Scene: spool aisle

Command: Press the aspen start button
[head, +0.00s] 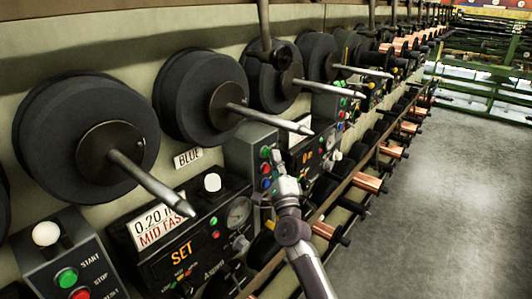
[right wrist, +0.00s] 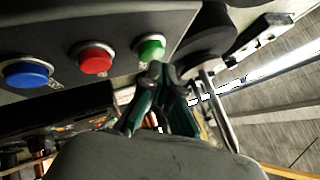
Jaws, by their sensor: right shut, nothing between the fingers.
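A grey control box (head: 248,150) to the right of the SET panel has a green button (head: 265,153), a red button (head: 266,168) and a blue button (head: 266,184) in a column. In the right wrist view the same row shows as green button (right wrist: 150,48), red button (right wrist: 95,60) and blue button (right wrist: 27,73). My right gripper (right wrist: 153,78) is shut and empty, its tips close to the green button; I cannot tell if they touch. In the head view my right gripper (head: 279,165) is beside this box. The left gripper is out of view.
The SET panel (head: 182,252) carries a lettered label that looks like Aspen. Another box (head: 70,265) at lower left has a green START button (head: 66,278). Large black spools (head: 85,135) with pointed spindles stick out above. The floor (head: 430,200) on the right is clear.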

